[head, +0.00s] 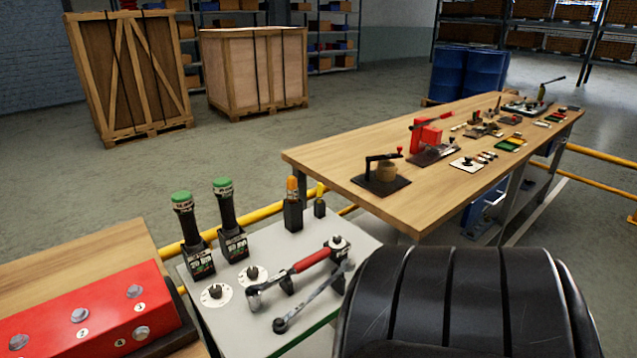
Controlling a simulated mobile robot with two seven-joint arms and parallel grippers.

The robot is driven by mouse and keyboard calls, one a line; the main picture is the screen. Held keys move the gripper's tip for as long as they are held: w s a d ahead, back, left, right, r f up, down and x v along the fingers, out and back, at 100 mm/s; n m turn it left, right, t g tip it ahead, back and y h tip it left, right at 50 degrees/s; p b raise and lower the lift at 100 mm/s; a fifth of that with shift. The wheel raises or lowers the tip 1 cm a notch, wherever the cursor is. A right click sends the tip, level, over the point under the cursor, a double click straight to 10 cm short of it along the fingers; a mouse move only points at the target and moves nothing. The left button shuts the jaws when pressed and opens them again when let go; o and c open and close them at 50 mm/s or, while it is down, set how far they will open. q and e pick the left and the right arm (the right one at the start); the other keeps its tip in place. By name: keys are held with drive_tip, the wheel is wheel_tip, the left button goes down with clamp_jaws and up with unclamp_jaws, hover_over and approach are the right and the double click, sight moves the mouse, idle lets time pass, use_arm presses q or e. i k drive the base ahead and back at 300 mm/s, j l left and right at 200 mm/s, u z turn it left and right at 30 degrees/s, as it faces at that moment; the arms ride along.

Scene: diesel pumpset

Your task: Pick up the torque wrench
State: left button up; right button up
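A wrench with a red grip (312,260), which looks like the torque wrench, lies on the small grey-white table (250,325). It runs diagonally, with a silver head at the lower left and a dark and silver end at the upper right. It seems to rest on small black supports. A plain silver wrench (310,299) lies beside it, nearer to me. Neither of my grippers shows in the head view.
Two black-handled tools with green caps (226,208) stand at the table's back left. A dark block with an orange-topped item (292,205) stands behind the wrench. A red box with buttons (85,310) is at left. A long wooden workbench (330,160) stands at right.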

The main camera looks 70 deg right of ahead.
sight(253, 293)
drive_tip(key=z, duration=2.1)
